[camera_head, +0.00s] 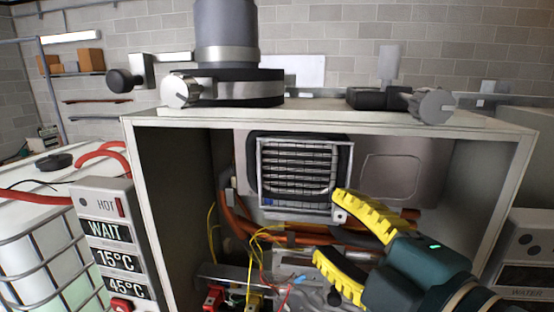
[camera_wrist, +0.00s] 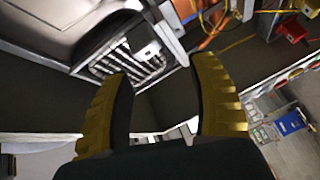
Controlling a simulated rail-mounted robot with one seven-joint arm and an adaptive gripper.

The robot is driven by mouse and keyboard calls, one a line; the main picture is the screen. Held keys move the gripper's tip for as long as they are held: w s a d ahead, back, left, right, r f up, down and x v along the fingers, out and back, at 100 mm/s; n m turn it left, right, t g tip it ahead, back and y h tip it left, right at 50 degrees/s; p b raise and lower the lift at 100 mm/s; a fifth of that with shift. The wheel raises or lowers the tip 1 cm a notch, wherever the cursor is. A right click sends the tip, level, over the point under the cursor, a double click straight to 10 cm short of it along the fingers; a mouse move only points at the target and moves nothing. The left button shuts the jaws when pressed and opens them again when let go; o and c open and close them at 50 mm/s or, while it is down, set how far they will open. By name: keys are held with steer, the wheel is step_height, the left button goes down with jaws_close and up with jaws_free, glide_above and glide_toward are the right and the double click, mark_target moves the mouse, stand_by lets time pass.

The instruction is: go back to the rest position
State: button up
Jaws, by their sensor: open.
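My gripper (camera_head: 336,227) is in the lower right of the head view, with yellow ridged fingers spread apart and nothing between them. It is in front of the open heater cabinet (camera_head: 128,160), with its fingertips pointing left and overlapping the opening. The upper fingertip shows close to the lower right corner of a metal grille (camera_head: 296,172); I cannot tell if they touch. In the wrist view both fingers (camera_wrist: 163,80) stand apart, and the grille (camera_wrist: 125,62) shows beyond them, tilted in the picture. The rest position itself is not marked in either view.
Orange pipes (camera_head: 240,225) and yellow wires (camera_head: 262,238) run below the grille. Knobs (camera_head: 434,105) and a grey flue pipe (camera_head: 226,35) stand on top of the cabinet. A control panel (camera_head: 108,245) is at left, next to a caged white tank (camera_head: 40,230).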

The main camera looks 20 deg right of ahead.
steer(key=w+a+f+m+t+y, duration=0.15)
steer(key=a+f+m, duration=0.55)
steer(key=a, duration=0.7)
steer(key=s+d+r+m+t+h, duration=0.3)
steer(key=s+m, duration=0.3)
steer(key=m, duration=0.3)
steer(key=shift+d+r+t+h, duration=0.35)
steer(key=shift+d+r+h, duration=0.3)
steer(key=shift+d+h, duration=0.2)
